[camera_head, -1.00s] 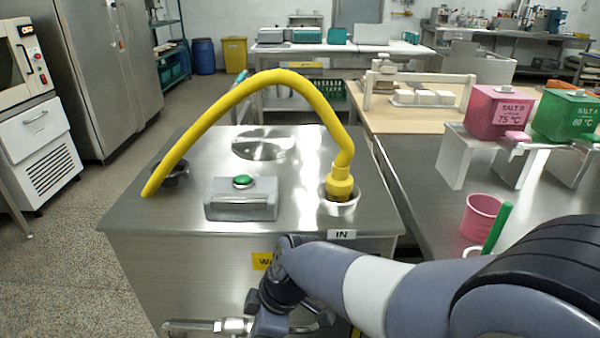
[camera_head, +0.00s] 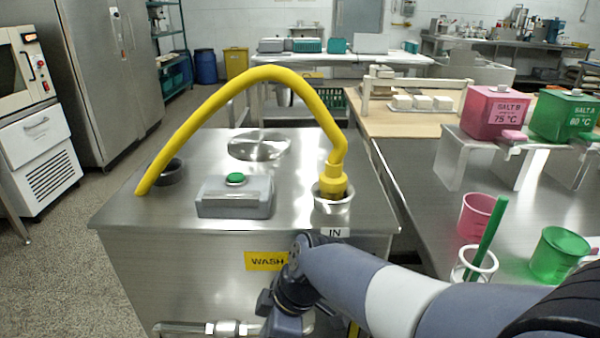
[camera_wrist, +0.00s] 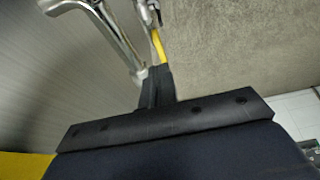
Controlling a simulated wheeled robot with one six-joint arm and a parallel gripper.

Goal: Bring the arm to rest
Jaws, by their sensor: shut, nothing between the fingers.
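My arm reaches in from the bottom right of the head view, its wrist low against the front of the steel machine (camera_head: 190,285), below the "IN" label. My gripper (camera_wrist: 156,76) shows in the wrist view as dark fingers close together with nothing held. Its fingertips are out of sight or off the bottom edge in the head view. A steel pipe with fittings (camera_wrist: 115,38) is just up and left of the fingers in the wrist view; I cannot tell whether they touch. The grey floor (camera_wrist: 225,45) lies to the right.
A yellow hose (camera_head: 262,76) arches from the machine top's left to the "IN" port (camera_head: 332,205). A grey box with a green button (camera_head: 235,197) sits between. On the right table are pink (camera_head: 476,215) and green (camera_head: 557,254) cups and a holder with a green stick (camera_head: 486,240).

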